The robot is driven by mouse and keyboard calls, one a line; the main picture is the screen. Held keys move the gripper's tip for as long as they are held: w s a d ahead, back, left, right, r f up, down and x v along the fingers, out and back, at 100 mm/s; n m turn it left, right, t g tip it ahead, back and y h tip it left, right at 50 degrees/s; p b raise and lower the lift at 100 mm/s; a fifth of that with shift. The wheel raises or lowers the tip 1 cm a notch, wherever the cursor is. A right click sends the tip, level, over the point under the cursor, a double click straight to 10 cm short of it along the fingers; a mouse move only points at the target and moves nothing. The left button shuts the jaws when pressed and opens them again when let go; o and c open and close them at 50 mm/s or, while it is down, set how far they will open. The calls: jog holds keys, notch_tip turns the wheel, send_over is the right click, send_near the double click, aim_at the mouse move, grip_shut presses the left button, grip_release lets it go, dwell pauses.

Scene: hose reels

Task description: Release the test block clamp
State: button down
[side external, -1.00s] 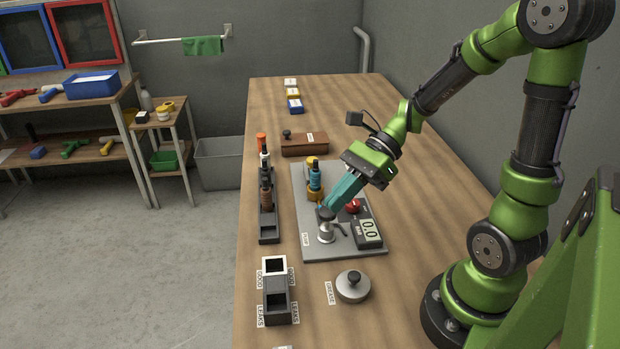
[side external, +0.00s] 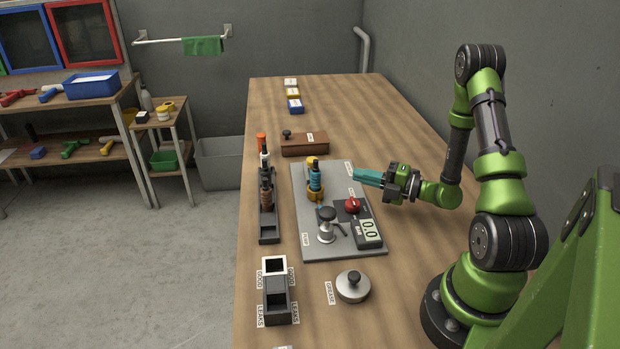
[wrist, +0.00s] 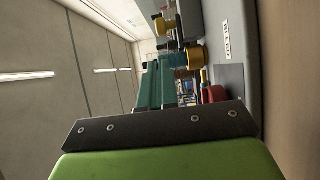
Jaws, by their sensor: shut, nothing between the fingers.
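The grey test plate (side external: 283,243) lies on the bench with a brass-yellow test block (side external: 316,192) at its far left part. A blue-ribbed fitting (side external: 315,178) stands upright in the block, and a yellow part (side external: 312,161) shows behind it. The yellow part and blue piece also show in the wrist view, beyond my fingers (wrist: 193,56). I cannot tell the clamp's position. My gripper (side external: 356,174) is shut and empty, its teal fingers level and pointing left, to the right of the fitting and apart from it. In the wrist view the fingers (wrist: 165,75) partly hide the block.
The plate also bears a silver pump (side external: 326,225), a red knob (side external: 352,205) and a gauge reading 0.0 (side external: 369,232). A dark rack (side external: 268,233) with several fittings stands left. A brown box (side external: 304,150) is behind. The bench's right far part is clear.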

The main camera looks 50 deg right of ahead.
jog(key=shift+w+a, duration=0.1)
jog(key=x, duration=0.9)
jog(key=shift+w+a, duration=0.15)
jog(key=shift+w, duration=0.25)
jog(key=shift+w+d, duration=1.3)
jog(key=shift+d, duration=0.05)
jog(key=v, duration=1)
jog(key=shift+s+a, duration=0.1)
jog(key=shift+s, duration=0.05)
